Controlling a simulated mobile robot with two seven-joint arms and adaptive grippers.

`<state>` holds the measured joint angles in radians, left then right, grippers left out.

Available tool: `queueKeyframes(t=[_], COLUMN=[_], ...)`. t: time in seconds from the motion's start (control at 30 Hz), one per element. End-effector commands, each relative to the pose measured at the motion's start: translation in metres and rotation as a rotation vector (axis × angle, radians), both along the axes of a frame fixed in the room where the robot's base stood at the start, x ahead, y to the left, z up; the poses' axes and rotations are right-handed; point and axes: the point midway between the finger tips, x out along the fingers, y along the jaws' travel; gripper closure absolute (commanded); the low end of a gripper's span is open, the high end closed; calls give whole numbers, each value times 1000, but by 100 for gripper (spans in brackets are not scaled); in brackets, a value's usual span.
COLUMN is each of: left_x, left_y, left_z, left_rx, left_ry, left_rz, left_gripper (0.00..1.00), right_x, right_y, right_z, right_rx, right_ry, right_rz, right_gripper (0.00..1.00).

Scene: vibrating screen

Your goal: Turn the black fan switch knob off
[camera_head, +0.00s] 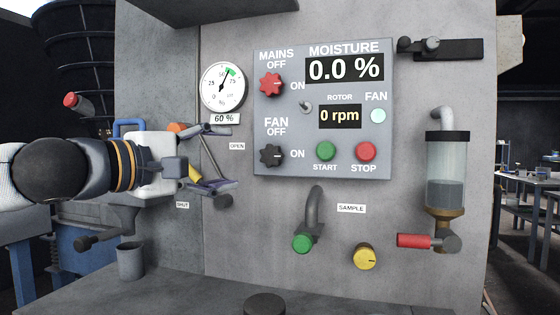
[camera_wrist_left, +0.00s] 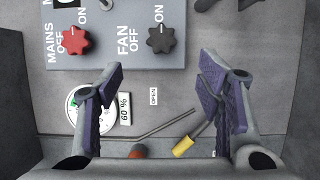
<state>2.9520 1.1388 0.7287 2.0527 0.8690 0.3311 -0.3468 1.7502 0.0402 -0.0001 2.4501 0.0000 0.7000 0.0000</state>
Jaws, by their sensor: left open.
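The black fan switch knob (camera_head: 271,156) is at the lower left of the grey control panel (camera_head: 380,75), between the FAN OFF and ON labels. It also shows in the left wrist view (camera_wrist_left: 161,39), beyond the fingertips and roughly between their lines. My left gripper (camera_head: 209,168) is to the left of the panel, in front of the wall, apart from the knob. My right gripper is not in view.
The red mains knob (camera_head: 270,84) sits above the fan knob. A small toggle (camera_head: 306,107), green start button (camera_head: 326,151) and red stop button (camera_head: 365,151) are nearby. A round gauge (camera_head: 223,86) is left of the panel.

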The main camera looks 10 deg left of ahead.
Motion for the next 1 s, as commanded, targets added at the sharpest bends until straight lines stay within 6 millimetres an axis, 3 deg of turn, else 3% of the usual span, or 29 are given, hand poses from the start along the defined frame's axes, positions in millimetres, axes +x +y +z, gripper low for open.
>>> queueKeyframes(t=[0.3, 0.5, 0.87, 1.0], left_x=[63, 99, 106, 105], left_y=[-30, -45, -49, -49], left_z=[-5, -9, -2, -2], left_rx=[5, 6, 5, 5], left_ry=[10, 13, 3, 3], left_rz=[-3, -1, -2, -2], left_gripper=[39, 39, 39, 69], right_x=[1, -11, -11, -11], right_y=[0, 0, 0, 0], right_z=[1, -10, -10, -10], right_rx=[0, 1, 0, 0], right_ry=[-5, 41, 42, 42], right_rz=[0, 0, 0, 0], right_gripper=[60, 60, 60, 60])
